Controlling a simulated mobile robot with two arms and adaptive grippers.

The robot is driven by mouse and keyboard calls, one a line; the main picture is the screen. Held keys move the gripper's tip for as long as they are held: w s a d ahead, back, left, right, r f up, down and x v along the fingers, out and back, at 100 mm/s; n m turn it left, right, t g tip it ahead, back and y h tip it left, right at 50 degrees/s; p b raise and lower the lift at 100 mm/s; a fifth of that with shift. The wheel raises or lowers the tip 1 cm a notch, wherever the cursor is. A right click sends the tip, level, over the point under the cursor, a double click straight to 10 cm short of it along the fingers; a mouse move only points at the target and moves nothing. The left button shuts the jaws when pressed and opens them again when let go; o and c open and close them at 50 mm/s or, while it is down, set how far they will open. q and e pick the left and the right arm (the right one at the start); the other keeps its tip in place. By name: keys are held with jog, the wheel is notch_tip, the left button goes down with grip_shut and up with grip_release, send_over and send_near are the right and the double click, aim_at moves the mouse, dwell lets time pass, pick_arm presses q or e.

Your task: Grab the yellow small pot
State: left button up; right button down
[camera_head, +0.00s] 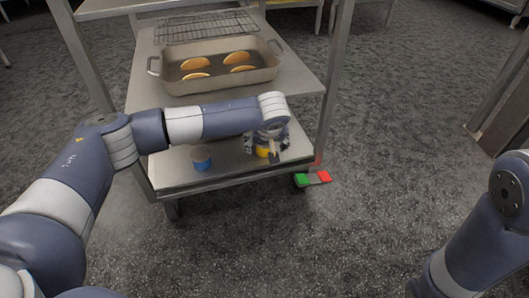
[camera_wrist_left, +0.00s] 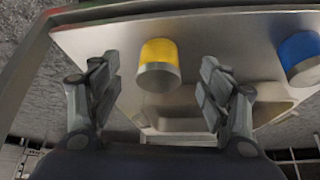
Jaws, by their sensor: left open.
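The small yellow pot (camera_head: 263,152) stands near the front right of the metal cart's lower shelf, partly hidden by my left gripper (camera_head: 268,150) above it. In the left wrist view the yellow pot (camera_wrist_left: 159,54) has a grey metal part and lies between the two spread fingers of my left gripper (camera_wrist_left: 158,75). Gaps show on both sides of the pot, so the fingers look apart from it. My left gripper is open and empty. My right arm shows at the right edge of the head view, but its gripper is outside the picture.
A small blue pot (camera_head: 201,158) stands left of the yellow one; it also shows in the left wrist view (camera_wrist_left: 299,54). A roasting pan (camera_head: 222,87) with several orange pieces and a wire rack (camera_head: 205,26) sit behind. A cart post (camera_head: 334,75) rises at the right.

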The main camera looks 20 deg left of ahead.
pick_arm(q)
jog(key=shift+w+a+f+b, duration=0.1)
jog(key=shift+w+a+b, duration=0.1)
jog(key=shift+w, duration=0.3)
jog(key=shift+w+a+b, duration=0.15)
jog(key=shift+w, duration=0.35)
jog(key=b+x, duration=0.3)
jog(key=x, duration=0.1)
jog(key=shift+s+f, duration=0.1)
jog(key=shift+f, duration=0.05)
jog(key=shift+w+f+b, duration=0.25)
jog(key=shift+b, duration=0.05)
jog(key=shift+a, duration=0.1)
jog(key=shift+c, duration=0.6)
jog(key=shift+r, duration=0.1)
jog(key=c, duration=1.1)
